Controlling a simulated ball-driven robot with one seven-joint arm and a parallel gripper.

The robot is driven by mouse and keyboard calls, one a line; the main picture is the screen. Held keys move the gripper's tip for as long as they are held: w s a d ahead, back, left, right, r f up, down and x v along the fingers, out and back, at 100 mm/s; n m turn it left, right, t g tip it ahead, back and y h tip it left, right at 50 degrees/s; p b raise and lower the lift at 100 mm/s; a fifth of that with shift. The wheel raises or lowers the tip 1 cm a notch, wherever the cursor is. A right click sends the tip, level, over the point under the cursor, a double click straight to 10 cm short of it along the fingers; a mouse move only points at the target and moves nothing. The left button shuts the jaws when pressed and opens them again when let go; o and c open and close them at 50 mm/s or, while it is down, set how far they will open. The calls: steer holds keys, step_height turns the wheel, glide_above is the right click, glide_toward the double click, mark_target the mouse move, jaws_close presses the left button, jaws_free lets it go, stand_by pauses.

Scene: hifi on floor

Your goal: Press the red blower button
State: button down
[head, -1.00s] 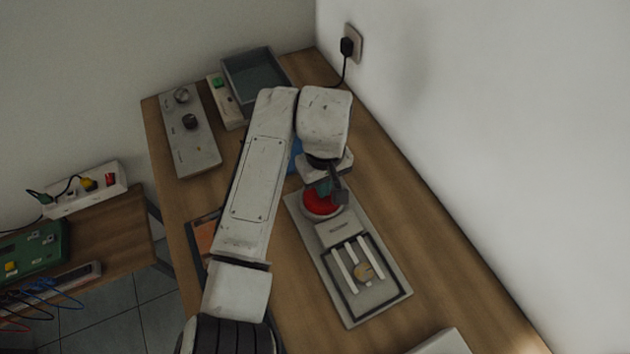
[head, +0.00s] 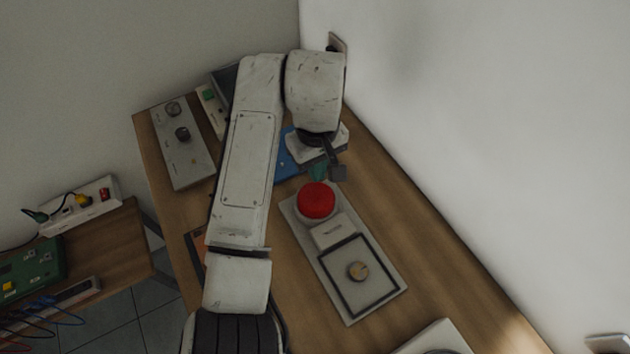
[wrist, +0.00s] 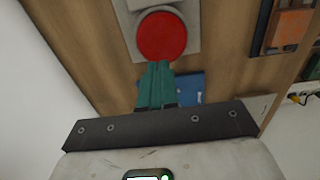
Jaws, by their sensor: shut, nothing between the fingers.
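The red button (head: 317,199) is a big round dome on a grey panel (head: 371,307) lying on the wooden bench. It is in full view, and it shows in the wrist view (wrist: 162,36). My gripper (head: 318,173) has its teal fingers together and empty, just beyond the button on its far side. In the wrist view the closed fingertips (wrist: 159,64) appear close to the button's edge, and I see no finger on its top. A black-framed square with a small tan disc (head: 358,271) is on the same panel, with no white strips over it.
A blue object (head: 287,156) lies behind my gripper. A grey box with knobs (head: 183,145) and a green-button box (head: 209,103) stand at the far left. An orange item (wrist: 290,28) is beside the panel. The white wall (head: 480,140) borders the bench at right.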

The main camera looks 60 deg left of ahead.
step_height(320, 180, up, 5)
glide_above(317, 195)
steer(key=shift+a+r, duration=0.1)
steer(key=shift+r, duration=0.1)
stand_by(1.2)
steer(key=r+p, duration=0.1)
steer(key=p, duration=0.3)
steer(key=shift+d+r, duration=0.2)
steer(key=shift+r, duration=0.2)
steer(key=shift+f, duration=0.2)
step_height(317, 195, down, 14)
steer(key=shift+r+b, duration=0.1)
steer(key=shift+b, duration=0.4)
